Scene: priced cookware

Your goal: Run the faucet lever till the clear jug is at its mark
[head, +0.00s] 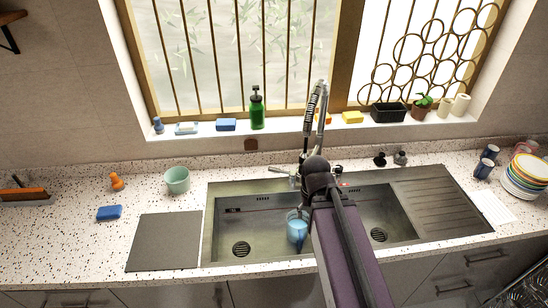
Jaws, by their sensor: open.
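The clear jug (297,231) is in the left basin of the steel sink (225,262), just left of my arm. It looks bluish, with paler blue in its lower part. Its mark and the exact water level are too small to make out. My gripper (318,168) is open at the faucet's base, to the right of the lever. My own arm hides most of its fingers, so contact with the lever cannot be told.
A grey board (163,242) lies left of the sink. A mint cup (176,180), orange figure (117,182) and blue sponge (108,213) stand on the left counter. Stacked plates (526,176) and dark mugs (484,168) are at right. A green bottle (257,108) stands on the sill.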

